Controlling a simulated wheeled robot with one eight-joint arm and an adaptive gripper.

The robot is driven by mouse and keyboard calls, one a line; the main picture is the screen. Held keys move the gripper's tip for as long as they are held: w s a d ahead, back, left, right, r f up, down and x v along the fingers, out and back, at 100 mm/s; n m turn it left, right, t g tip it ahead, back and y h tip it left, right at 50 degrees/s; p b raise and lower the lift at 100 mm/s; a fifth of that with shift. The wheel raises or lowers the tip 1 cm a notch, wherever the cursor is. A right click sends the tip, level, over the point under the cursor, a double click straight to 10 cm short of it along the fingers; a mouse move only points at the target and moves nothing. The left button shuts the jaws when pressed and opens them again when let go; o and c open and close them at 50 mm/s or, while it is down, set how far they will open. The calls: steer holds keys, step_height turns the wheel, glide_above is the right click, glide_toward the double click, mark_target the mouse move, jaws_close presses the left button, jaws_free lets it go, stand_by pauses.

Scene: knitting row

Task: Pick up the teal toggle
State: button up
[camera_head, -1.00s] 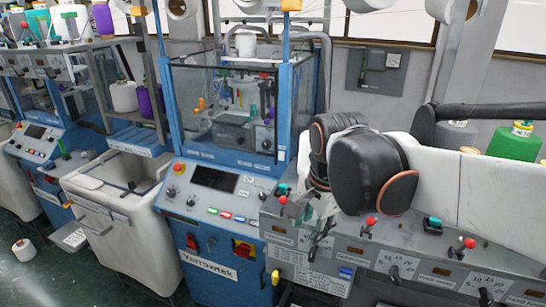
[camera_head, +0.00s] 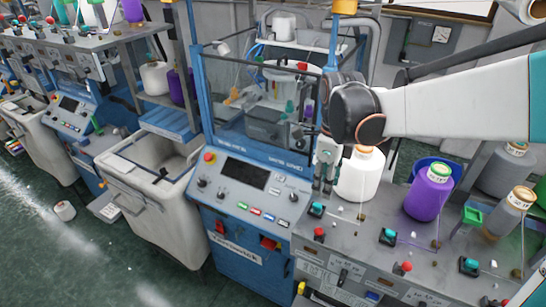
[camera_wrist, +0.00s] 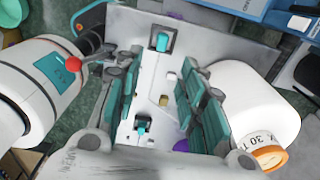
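Several teal toggles on small black bases stand along the grey machine top. The leftmost teal toggle (camera_head: 316,208) is just below my gripper (camera_head: 322,186) in the head view; others are the middle one (camera_head: 388,235) and the right one (camera_head: 468,264). My gripper points down, fingers apart and empty. The wrist view shows the gap between its teal finger pads (camera_wrist: 165,100), with one teal toggle (camera_wrist: 162,40) beyond the gap at the top and another (camera_wrist: 142,124) near the bottom. I cannot tell which wrist-view toggle is the leftmost one. No contact shows.
A white yarn cone (camera_head: 362,174) stands close to the right of my gripper. A purple cone (camera_head: 428,192) and grey cones are farther right. Red knobs (camera_head: 319,233) sit near the toggles. The blue machine (camera_head: 245,195) is at left.

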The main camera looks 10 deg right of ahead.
mark_target(321, 206)
step_height(321, 206, down, 8)
steer(key=shift+w+f, duration=0.1)
steer(key=shift+f, duration=0.05)
stand_by(0.4)
steer(key=c, duration=0.8)
